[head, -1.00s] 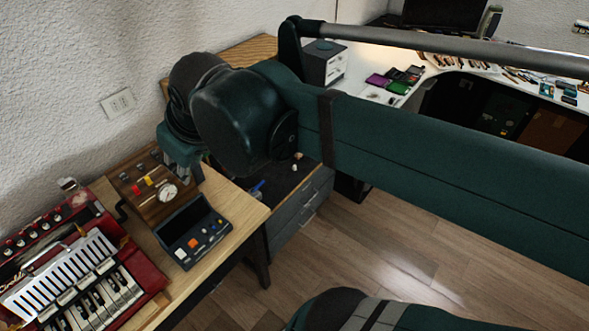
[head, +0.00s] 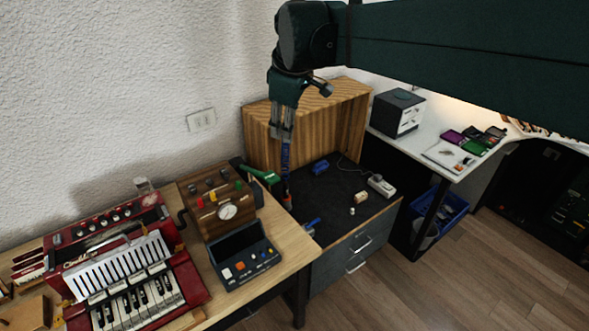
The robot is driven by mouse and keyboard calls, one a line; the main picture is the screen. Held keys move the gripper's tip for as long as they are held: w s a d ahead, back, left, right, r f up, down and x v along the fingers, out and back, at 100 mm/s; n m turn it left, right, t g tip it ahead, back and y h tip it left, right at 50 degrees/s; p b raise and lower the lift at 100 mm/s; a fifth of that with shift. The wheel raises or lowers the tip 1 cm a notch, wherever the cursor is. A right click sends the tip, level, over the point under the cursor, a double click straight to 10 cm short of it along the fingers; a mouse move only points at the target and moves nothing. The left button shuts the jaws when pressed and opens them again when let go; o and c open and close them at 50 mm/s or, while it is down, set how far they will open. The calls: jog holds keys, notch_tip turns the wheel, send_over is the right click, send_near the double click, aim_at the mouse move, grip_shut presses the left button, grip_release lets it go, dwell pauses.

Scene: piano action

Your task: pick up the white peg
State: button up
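A small off-white piece (head: 360,197), perhaps the white peg, lies on the dark top of the drawer cabinet (head: 338,195). A tiny pale piece (head: 352,211) lies just in front of it; I cannot tell for sure which one is the peg. My gripper (head: 286,168) points down over the left part of the cabinet top, left of both pale pieces and apart from them. A slim blue and dark shape shows at its lower end. I cannot tell whether that is its fingers or something between them.
A wooden box (head: 350,120) stands behind my gripper. A blue block (head: 320,167), a grey device (head: 381,186) and a blue-handled item (head: 312,224) lie on the cabinet. Left are a wooden control box (head: 222,205), a dark console (head: 240,255) and a red accordion (head: 125,265).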

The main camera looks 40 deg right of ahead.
jog(key=w+d+n+g, duration=0.15)
jog(key=w+d, duration=0.25)
jog(key=d, duration=0.6)
jog(key=n+g+y, duration=0.1)
jog(key=n+g, duration=0.1)
jog(key=n, duration=0.5)
send_over(352, 211)
notch_tip(352, 211, down, 8)
jog(key=f, duration=4.8)
jog(key=shift+w+d, duration=0.1)
jog(key=shift+w, duration=0.2)
jog(key=shift+f+b, duration=0.5)
jog(key=shift+f, duration=0.75)
jog(key=shift+f, duration=0.1)
